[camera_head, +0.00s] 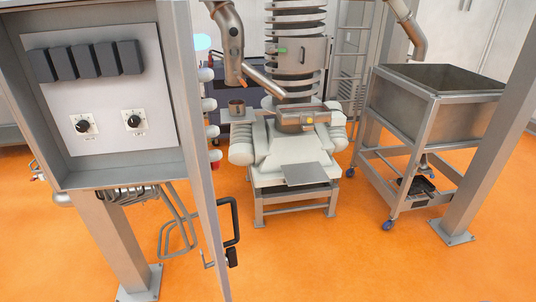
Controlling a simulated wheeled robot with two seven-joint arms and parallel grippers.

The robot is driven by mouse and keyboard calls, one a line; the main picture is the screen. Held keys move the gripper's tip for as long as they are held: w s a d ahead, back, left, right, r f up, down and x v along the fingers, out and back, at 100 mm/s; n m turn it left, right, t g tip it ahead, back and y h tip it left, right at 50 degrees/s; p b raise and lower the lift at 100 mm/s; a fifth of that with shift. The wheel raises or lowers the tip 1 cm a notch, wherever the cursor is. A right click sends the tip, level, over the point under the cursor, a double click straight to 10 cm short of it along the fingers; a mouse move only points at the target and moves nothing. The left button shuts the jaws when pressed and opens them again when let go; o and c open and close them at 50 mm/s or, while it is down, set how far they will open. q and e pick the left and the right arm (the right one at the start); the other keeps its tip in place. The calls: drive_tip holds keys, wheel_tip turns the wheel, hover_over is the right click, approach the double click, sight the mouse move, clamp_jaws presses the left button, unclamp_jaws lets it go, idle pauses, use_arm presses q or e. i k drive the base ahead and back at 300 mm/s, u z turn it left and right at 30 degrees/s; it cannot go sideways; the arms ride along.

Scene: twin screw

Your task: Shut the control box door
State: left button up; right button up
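The grey control box (111,176) stands at the left on a metal post, with its front open. Inside, a pale panel carries a row of several dark modules (90,62) and two knobs (82,126) (134,121). Its door (205,190) stands open at the box's right side and is seen nearly edge-on. A black handle (235,222) sticks out to the right from the door's lower part. Several lamps or buttons (206,75) project from the door's outer face. Neither of my grippers shows in this view.
A white and steel machine (292,160) stands behind, right of the door. A steel hopper on a wheeled frame (433,100) stands at the right, beside a slanted metal post (490,130). Orange floor (330,260) is clear in front.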

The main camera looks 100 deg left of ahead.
sight(180, 45)
drive_tip(key=i, duration=1.25)
drive_tip(key=u, duration=4.65)
drive_tip(key=i, duration=1.65)
